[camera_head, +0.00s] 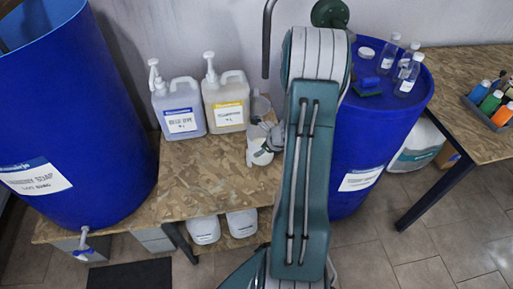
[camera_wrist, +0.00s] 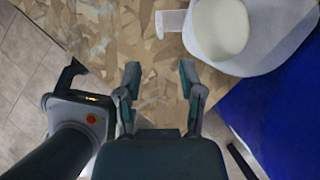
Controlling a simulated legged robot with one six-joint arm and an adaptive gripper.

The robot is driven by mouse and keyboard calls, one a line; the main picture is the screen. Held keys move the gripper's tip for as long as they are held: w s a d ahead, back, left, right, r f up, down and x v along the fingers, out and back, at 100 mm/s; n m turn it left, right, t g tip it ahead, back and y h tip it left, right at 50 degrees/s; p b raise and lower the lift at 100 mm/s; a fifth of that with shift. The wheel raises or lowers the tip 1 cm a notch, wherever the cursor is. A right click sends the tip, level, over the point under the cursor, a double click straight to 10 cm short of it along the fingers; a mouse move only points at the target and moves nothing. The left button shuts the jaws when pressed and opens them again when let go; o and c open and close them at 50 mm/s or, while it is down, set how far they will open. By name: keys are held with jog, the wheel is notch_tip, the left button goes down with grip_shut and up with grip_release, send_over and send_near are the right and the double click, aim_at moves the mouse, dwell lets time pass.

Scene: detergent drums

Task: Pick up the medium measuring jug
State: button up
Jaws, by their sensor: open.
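Pale measuring jugs stand close together on the wooden bench beside my arm, partly hidden by it in the head view. A translucent jug (camera_head: 259,106) is at the back and a white jug (camera_head: 260,154) is nearer the front edge. I cannot tell which is the medium one. In the wrist view one white jug (camera_wrist: 273,57) is at the upper right, its handle (camera_wrist: 171,21) pointing left. My gripper (camera_wrist: 160,76) is open and empty over the bench, below and left of that jug and apart from it. In the head view my arm mostly hides the gripper.
Two labelled pump canisters, one blue-labelled (camera_head: 180,108) and one yellow-labelled (camera_head: 227,103), stand left of the jugs. Large blue drums stand left (camera_head: 85,120) and right (camera_head: 350,150). The bench (camera_head: 190,185) is clear in front of the canisters. Bottles stand on the right drum.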

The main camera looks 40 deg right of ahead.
aim_at(249, 158)
jog(key=x, duration=1)
jog(key=shift+a, duration=0.1)
jog(key=shift+w+f, duration=0.15)
jog(key=shift+f, duration=0.1)
jog(key=shift+c, duration=0.3)
jog(key=shift+r, duration=0.1)
grip_shut()
